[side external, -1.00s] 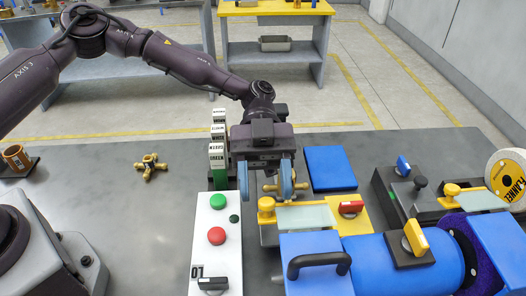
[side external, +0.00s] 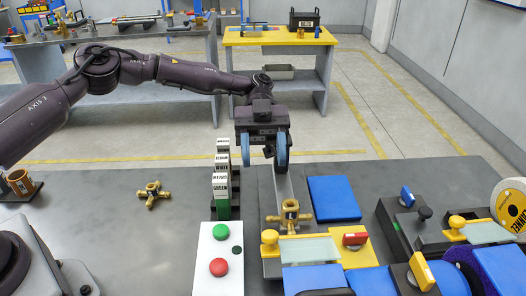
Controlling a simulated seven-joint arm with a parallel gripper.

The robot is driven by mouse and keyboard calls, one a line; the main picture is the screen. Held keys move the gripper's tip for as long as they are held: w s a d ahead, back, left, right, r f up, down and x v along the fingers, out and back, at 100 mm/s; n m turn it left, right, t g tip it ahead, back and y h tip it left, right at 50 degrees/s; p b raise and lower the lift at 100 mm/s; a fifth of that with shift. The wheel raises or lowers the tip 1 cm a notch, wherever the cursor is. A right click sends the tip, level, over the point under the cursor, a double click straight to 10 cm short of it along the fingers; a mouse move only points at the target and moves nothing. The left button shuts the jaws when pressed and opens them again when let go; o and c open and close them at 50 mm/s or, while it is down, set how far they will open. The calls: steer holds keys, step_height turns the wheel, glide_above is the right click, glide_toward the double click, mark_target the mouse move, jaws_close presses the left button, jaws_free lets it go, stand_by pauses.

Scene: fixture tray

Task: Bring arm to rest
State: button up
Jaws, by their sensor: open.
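My gripper (side external: 263,162) hangs above the table with its two blue-padded fingers apart and nothing between them. It is higher than and slightly left of a brass fitting (side external: 290,218), clear of it. That fitting stands at the yellow fixture (side external: 345,252), behind its pale glass plate. My arm reaches in from the left, with its wrist above the far part of the table. A second brass fitting (side external: 152,194) lies on the bare table to the left.
A stack of labelled blocks (side external: 221,178) stands left of my gripper, behind a white button panel (side external: 220,262). A blue pad (side external: 334,198) lies to the right. Dark and blue fixtures fill the right front. The grey table (side external: 110,225) is mostly clear at left.

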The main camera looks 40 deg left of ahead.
steer(key=s+d+f+n+t+y, duration=0.2)
steer(key=s+f+n, duration=0.15)
steer(key=n, duration=0.65)
steer(key=s+a+r+n+t+y, duration=0.2)
steer(key=s+a+n+t+y, duration=0.25)
steer(key=a+n, duration=0.2)
steer(key=s+a+r+n+t+y, duration=0.4)
steer(key=s+a+r+n+t, duration=0.6)
steer(key=s+a+r, duration=0.2)
step_height(320, 180, up, 2)
steer(key=s, duration=0.2)
steer(key=shift+s+a+r, duration=0.15)
steer(key=shift+s, duration=0.15)
steer(key=shift+n, duration=0.25)
